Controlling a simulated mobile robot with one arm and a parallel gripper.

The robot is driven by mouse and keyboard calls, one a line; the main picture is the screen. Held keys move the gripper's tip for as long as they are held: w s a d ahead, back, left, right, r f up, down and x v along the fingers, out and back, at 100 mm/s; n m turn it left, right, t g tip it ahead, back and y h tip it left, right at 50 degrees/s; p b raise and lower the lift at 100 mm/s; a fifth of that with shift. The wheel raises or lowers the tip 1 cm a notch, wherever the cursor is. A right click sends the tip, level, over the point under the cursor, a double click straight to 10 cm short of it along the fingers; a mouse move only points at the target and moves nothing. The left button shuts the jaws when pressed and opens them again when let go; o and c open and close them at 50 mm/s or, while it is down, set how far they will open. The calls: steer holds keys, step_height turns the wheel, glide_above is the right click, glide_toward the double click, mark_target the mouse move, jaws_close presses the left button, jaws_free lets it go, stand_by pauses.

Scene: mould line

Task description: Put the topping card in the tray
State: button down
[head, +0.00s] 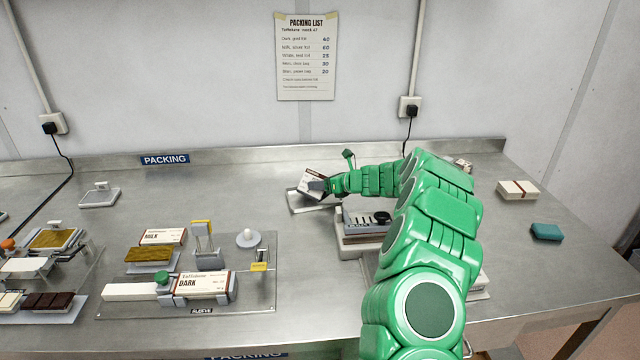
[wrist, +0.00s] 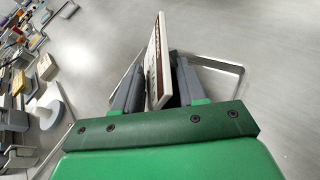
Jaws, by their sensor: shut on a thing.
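The topping card (head: 313,180), a thin white card with dark print, is held in my gripper (head: 322,187). In the wrist view the card (wrist: 157,60) stands on edge between the grey fingers of my gripper (wrist: 158,85), which are shut on it. The tray (head: 298,209), a shallow light metal one, lies on the bench under the card in the head view. Its rim (wrist: 220,65) shows behind the fingers in the wrist view. The card is tilted over the tray; I cannot tell whether its lower edge touches it. My arm hides the tray's right side.
A scale-like device (head: 362,222) stands just in front of the tray, partly behind my arm. A clear board with boxes marked MILK (head: 163,237) and DARK (head: 205,284) is to the left. A banded box (head: 517,190) and a teal block (head: 546,231) lie at right.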

steer(key=shift+f, duration=0.4)
steer(key=c, duration=0.6)
jaws_free()
